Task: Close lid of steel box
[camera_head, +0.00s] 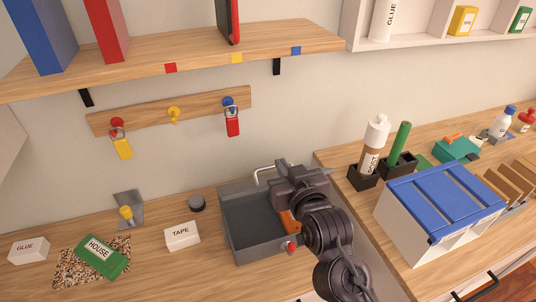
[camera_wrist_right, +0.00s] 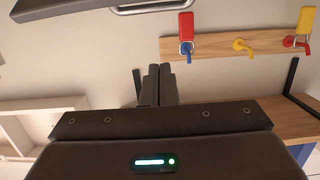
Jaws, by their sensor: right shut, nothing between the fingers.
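The dark grey steel box (camera_head: 236,240) stands open on the wooden counter at the lower middle of the head view. Its lid appears raised at the back, with a bright metal handle (camera_head: 265,170) along its top. In the right wrist view, which is upside down, the grey lid (camera_wrist_right: 70,10) and the handle (camera_wrist_right: 165,6) show at the top edge. My right gripper (camera_head: 284,170) is shut and empty over the box's right back part, close to the handle. Its shut fingers show in the wrist view (camera_wrist_right: 158,84). Contact with the lid cannot be told. My left gripper is out of view.
An orange item (camera_head: 289,222) lies in the box, partly hidden by my arm. A blue-topped organizer (camera_head: 445,203) stands right.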

